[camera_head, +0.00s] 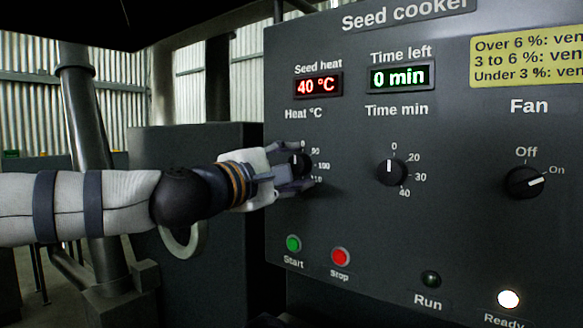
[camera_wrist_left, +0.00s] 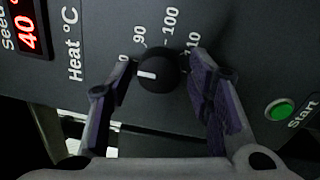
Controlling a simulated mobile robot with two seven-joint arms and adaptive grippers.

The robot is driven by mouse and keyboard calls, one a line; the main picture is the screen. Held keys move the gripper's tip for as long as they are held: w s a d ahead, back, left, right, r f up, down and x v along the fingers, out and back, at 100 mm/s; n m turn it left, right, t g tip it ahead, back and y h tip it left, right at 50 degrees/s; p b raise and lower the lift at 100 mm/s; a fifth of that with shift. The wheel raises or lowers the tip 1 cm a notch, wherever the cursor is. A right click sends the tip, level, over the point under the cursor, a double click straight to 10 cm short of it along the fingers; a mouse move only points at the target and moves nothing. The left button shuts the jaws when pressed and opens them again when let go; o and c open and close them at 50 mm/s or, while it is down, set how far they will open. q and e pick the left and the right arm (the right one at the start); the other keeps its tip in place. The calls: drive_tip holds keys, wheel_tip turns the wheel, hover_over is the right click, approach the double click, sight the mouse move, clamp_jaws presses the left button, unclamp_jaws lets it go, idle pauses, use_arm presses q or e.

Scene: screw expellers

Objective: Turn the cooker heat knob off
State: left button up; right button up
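The cooker heat knob (camera_head: 298,162) is a round black knob with a white pointer line, under the "Heat °C" label. In the wrist view the knob (camera_wrist_left: 162,74) has its line pointing left, the panel's upward side, close to the partly hidden "0" mark. In the head view the line looks upright. My left gripper (camera_head: 295,168) is at the panel with one finger above and one below the knob. Its fingers (camera_wrist_left: 163,75) stand open on both sides of the knob, with narrow gaps that seem to remain. My right gripper is not in view.
The panel (camera_head: 460,130) also bears a time knob (camera_head: 391,172), a fan knob (camera_head: 525,183) pointing at On, a green Start button (camera_head: 293,243) and a red Stop button (camera_head: 340,256). The displays read 40 °C (camera_head: 317,86) and 0 min (camera_head: 399,77). The Ready lamp (camera_head: 508,299) is lit.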

use_arm(q)
drive_tip(key=v, duration=1.2)
